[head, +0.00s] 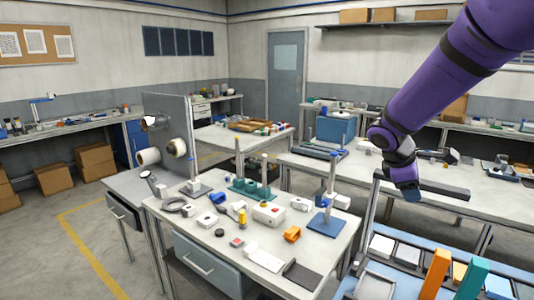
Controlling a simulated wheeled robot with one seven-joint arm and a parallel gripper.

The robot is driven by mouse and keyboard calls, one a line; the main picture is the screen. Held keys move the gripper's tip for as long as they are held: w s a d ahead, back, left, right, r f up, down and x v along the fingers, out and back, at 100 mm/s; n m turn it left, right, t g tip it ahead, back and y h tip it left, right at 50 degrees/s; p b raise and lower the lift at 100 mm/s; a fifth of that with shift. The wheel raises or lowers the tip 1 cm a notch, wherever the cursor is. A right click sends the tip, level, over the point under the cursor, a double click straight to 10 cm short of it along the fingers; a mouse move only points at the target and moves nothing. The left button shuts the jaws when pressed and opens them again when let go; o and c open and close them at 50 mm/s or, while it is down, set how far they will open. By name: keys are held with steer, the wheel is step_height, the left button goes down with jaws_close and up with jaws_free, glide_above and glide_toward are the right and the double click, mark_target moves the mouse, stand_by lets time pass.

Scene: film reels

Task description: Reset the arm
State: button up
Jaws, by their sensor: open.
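My purple arm comes in from the top right and bends down at the wrist. My gripper (411,193) hangs at its lower end, to the right of the middle work table (330,248) and above the gap beside the back right bench. The gripper is small in view and its fingers are hard to make out. I see nothing held in it. No other thing belongs to the task.
The work table carries a blue-based post (326,222), green-based posts (250,188), an orange part (292,234) and a white box (268,213). A panel with reels (172,148) stands left. A parts rack (405,285) stands lower right. Floor is free at left.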

steer(key=s+a+r+m+t+y, duration=0.1)
steer(key=s+r+m+y, duration=0.1)
steer(key=s, duration=0.7)
steer(key=s+a+r+m+t+y, duration=0.1)
steer(key=s+r+m, duration=0.3)
steer(key=s, duration=0.5)
steer(key=s+a+r+m+t+y, duration=0.1)
steer(key=s+a+r+m+y, duration=0.2)
steer(key=s+m, duration=0.3)
steer(key=s+r, duration=0.1)
steer(key=s, duration=0.3)
steer(key=shift+a+m+y, duration=0.15)
steer(key=shift+m+y, duration=0.15)
steer(key=shift+m, duration=0.1)
